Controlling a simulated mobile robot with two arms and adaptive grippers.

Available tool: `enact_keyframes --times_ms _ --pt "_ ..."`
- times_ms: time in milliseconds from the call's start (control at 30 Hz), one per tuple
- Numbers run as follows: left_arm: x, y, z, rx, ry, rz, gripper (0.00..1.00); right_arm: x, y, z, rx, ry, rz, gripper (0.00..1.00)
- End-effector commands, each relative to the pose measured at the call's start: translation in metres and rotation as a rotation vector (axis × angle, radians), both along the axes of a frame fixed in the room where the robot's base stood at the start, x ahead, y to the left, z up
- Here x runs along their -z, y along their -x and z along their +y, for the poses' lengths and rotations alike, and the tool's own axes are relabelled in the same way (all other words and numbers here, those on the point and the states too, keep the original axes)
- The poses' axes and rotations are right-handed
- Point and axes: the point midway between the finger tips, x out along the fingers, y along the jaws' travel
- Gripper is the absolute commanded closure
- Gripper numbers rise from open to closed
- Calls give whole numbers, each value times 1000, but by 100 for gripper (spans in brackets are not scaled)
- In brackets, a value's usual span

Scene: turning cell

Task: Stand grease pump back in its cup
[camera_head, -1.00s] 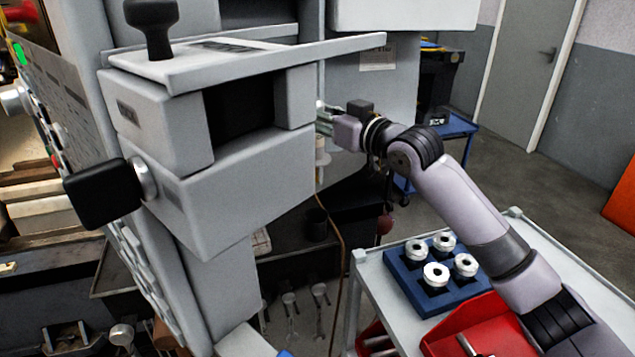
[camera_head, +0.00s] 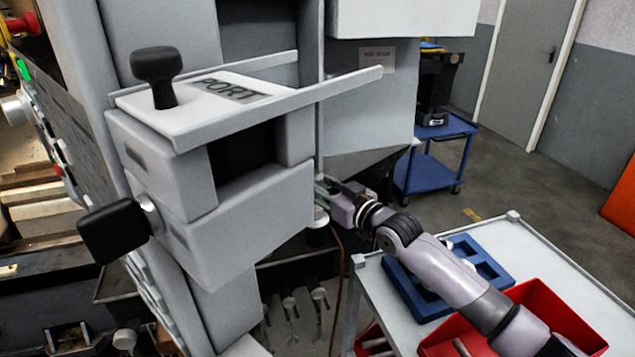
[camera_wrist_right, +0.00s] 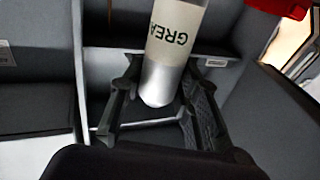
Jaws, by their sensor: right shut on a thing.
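My right gripper (camera_head: 322,192) is beside the lower right edge of the grey machine housing. It is shut on the grease pump, a silver cylinder with a pale label reading "GREA". In the right wrist view the pump (camera_wrist_right: 172,62) lies between the two fingers (camera_wrist_right: 160,85), its rounded end showing. In the head view only a small pale part of the pump (camera_head: 319,217) shows below the fingers; the housing hides the rest. A dark shape below it may be the cup, but I cannot tell whether the pump touches it. My left gripper is not in view.
The machine housing (camera_head: 235,215), with a black knob (camera_head: 157,75) and a protruding shelf, stands close left of the gripper. A grey cart (camera_head: 545,255) holds a blue tray (camera_head: 485,262) and a red bin (camera_head: 560,315) under my right arm. A blue trolley (camera_head: 430,170) stands behind.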

Motion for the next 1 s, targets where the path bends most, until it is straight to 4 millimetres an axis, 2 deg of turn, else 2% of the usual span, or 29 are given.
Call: enact_keyframes --times_ms 267,300,567,867,1000 --pt "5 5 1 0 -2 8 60 3 0 0 0 -2 -2 100" --pt "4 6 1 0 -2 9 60 3 0 0 0 0 0 67" --pt "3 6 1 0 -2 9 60 3 0 0 0 1 1 50" --pt "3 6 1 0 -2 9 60 2 0 0 0 1 1 50" --pt "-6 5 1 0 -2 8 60 -3 4 -5 2 1 3 50"
